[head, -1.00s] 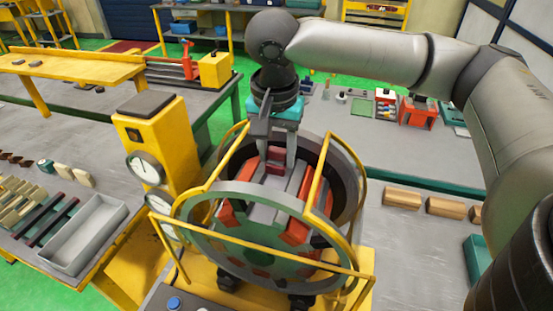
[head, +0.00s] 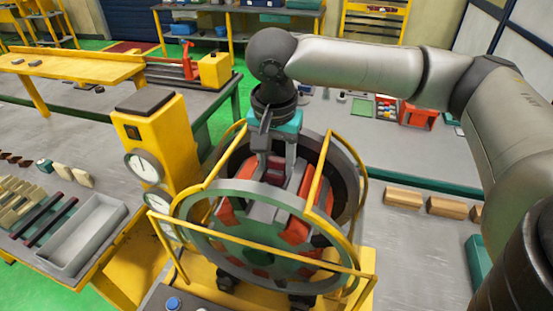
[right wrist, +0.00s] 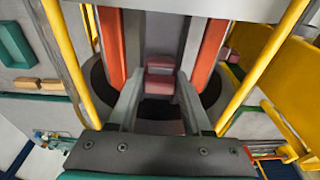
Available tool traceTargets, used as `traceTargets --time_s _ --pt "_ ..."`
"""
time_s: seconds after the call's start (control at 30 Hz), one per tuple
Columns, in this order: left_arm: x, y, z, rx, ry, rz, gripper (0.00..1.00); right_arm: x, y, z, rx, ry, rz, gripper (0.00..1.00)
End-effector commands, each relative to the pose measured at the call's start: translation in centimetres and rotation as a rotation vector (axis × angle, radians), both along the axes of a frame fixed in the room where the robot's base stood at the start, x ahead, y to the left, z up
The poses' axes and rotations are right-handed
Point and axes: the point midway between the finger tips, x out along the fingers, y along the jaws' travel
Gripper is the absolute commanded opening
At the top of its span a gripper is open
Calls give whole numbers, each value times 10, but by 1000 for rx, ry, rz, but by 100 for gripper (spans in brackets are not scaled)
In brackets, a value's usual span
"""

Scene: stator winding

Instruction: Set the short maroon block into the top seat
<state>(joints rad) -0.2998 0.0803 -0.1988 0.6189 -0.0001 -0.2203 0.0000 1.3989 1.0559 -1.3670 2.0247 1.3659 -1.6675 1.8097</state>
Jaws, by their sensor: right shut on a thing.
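The short maroon block (right wrist: 160,84) is between the fingertips of my right gripper (head: 276,178), which is shut on it. In the right wrist view the block sits between grey walls at the top slot of the stator. The stator (head: 262,212) is a round drum with a green-grey front ring and red-orange and grey segments inside. My right gripper points down into the top of the drum from above. Its fingers also show in the right wrist view (right wrist: 160,100). How deep the block sits in the top seat is hard to tell. My left gripper is not in view.
Yellow guard rails (head: 318,185) surround the drum on both sides and in front. A yellow gauge post (head: 146,140) stands at left. A grey tray (head: 84,234) and several loose bars lie on the left bench. Wooden blocks (head: 403,197) lie on the right bench.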

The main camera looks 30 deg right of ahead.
Motion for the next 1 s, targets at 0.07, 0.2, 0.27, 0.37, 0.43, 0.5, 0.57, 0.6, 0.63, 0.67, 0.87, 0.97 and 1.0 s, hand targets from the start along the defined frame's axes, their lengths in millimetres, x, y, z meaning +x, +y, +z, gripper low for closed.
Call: traceTargets --time_s 0.07,0.2,0.27,0.37,0.43,0.5,0.57,0.6,0.63,0.67,0.87,0.97,1.0 --pt "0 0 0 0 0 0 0 0 0 1 1 -2 0 0" --pt "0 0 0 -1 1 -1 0 0 0 1 1 -2 0 0" --pt "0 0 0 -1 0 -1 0 0 0 1 0 -1 0 0" --pt "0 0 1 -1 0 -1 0 0 0 0 0 -1 0 0" --pt "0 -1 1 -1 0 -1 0 0 0 0 0 -1 0 0" --pt "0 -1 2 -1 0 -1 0 0 0 -1 1 -2 0 0" --pt "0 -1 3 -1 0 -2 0 1 0 -2 1 -2 0 0" --pt "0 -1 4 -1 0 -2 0 1 0 -3 1 -2 0 0" --pt "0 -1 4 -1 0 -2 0 0 0 -4 1 -1 0 0" --pt "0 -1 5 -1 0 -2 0 0 0 -4 1 -1 0 0" --pt "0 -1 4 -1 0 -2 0 1 0 -5 1 -1 0 70" --pt "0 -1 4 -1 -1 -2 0 0 0 -5 1 -1 0 81" --pt "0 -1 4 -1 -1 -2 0 0 0 -5 1 -1 0 84"
